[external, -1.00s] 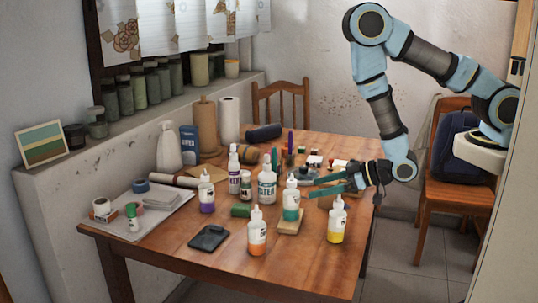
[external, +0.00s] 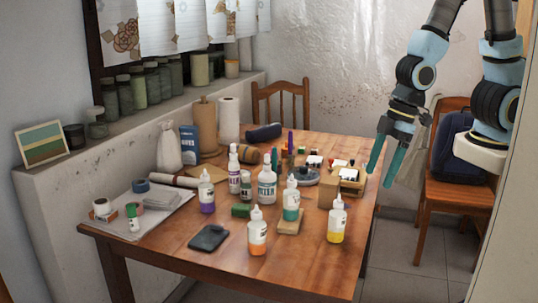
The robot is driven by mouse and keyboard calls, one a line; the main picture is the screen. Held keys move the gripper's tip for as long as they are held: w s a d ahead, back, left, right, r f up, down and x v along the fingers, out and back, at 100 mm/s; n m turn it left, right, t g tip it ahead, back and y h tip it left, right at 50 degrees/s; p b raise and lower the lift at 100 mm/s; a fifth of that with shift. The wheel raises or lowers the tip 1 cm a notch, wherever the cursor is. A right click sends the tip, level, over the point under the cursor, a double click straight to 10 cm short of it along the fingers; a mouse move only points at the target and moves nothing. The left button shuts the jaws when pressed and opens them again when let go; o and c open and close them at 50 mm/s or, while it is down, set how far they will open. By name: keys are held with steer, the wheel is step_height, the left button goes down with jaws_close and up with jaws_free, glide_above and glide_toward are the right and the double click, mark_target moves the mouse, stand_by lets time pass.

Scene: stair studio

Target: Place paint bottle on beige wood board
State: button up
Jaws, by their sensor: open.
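A paint bottle with teal paint (external: 291,199) stands upright on a small beige wood board (external: 287,228) near the front middle of the table. Similar upright bottles stand on the bare tabletop: orange (external: 257,237) in front of the board, yellow (external: 336,222) to its right, and purple (external: 206,196) to its left. My gripper (external: 380,178) is open and empty, fingers pointing down, off by the table's right edge, apart from the bottles and board.
A large white bottle (external: 267,182), a green block (external: 241,211) and a dark flat item (external: 208,238) are near the board. A chair with a dark backpack (external: 452,150) is at right. The table's front right is clear.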

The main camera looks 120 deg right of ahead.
steer(key=shift+n+g, duration=0.4)
steer(key=shift+g, duration=0.5)
steer(key=s+r, duration=0.1)
steer(key=s+a+r, duration=0.1)
steer(key=s, duration=0.1)
steer(key=s+r, duration=0.1)
steer(key=shift+s+a+r, duration=0.1)
steer(key=shift+s+a, duration=0.2)
steer(key=shift+a, duration=0.05)
